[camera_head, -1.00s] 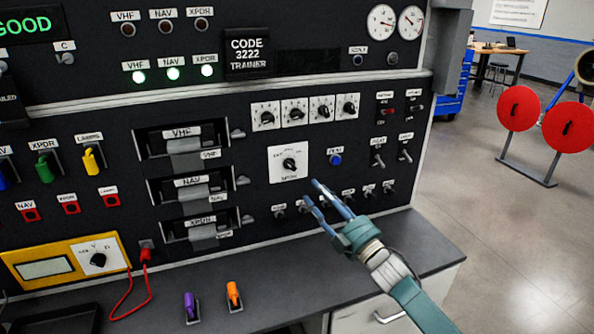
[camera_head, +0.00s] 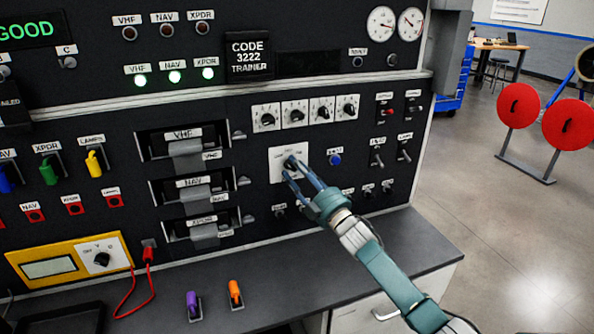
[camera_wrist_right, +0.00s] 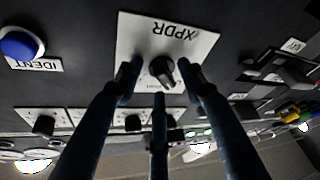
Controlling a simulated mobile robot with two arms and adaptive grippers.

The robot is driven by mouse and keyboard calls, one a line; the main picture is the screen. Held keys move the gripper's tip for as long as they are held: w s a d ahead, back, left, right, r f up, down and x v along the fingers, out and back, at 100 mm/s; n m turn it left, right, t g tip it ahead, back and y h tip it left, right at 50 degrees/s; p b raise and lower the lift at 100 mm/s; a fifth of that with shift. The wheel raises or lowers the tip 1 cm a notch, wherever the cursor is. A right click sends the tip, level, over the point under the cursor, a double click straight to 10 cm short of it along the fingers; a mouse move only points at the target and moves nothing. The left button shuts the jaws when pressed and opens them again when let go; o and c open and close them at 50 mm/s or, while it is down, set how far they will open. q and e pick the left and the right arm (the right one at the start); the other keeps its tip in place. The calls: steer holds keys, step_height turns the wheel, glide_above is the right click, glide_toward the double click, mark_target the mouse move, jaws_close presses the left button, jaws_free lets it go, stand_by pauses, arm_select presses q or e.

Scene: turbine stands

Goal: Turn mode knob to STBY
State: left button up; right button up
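The mode knob (camera_wrist_right: 162,68) is a black rotary knob on a white plate (camera_wrist_right: 205,42) marked XPDR, which appears upside down in the right wrist view. In the head view the plate (camera_head: 276,172) sits at mid-panel, with the knob partly behind my fingers. My right gripper (camera_head: 292,170) reaches it from the lower right. In the right wrist view my gripper (camera_wrist_right: 160,72) is open, with one finger on each side of the knob and a third finger below it in the picture. Gaps show beside the knob; contact cannot be told. The STBY mark is not legible. My left gripper is not in view.
A blue IDENT button (camera_head: 335,159) is right of the plate. A row of small dials (camera_head: 294,113) sits above, and small toggle switches (camera_head: 369,191) lie below right. The black bench top (camera_head: 350,262) below is mostly clear near my arm.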

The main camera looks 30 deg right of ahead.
jaws_close()
steer(key=shift+f+m+b, duration=0.1)
steer(key=shift+m+b, duration=0.2)
steer(key=shift+m, duration=0.5)
steer(key=m+h, duration=0.1)
steer(key=m+h+b, duration=0.1)
steer(key=m, duration=0.1)
steer(key=shift+a+f+t, duration=0.15)
steer(key=shift+t, duration=0.25)
steer(key=m+h+b, duration=0.1)
steer(key=m+h, duration=0.1)
steer(key=m, duration=0.1)
steer(key=shift+a+m+h, duration=0.1)
steer(key=shift+m+h, duration=0.8)
steer(key=shift+m, duration=1.5)
